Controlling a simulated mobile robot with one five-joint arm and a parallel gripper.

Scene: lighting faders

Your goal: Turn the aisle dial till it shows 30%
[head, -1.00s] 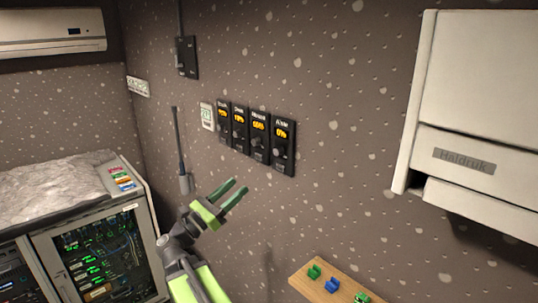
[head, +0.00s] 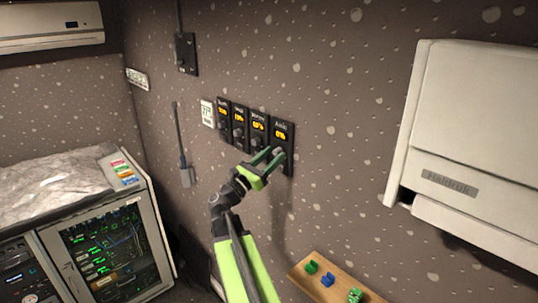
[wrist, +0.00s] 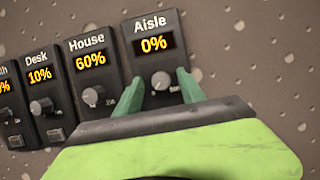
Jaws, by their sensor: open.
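The aisle dial is a grey knob (wrist: 161,80) on a black panel labelled Aisle, whose display (wrist: 154,44) reads 0%. In the head view the aisle panel (head: 283,130) is the rightmost in a row on the wall. My gripper (wrist: 157,92) is open, with one green finger on each side of the knob in the wrist view. I cannot tell whether the fingers touch it. In the head view my gripper (head: 271,157) is at the lower part of the aisle panel and hides the knob.
The House panel (wrist: 88,57) at 60% and the Desk panel (wrist: 40,80) at 10% sit close on the left, each with its own knob. A white wall unit (head: 455,130) juts out at right. A wooden shelf (head: 300,272) with small clips is below.

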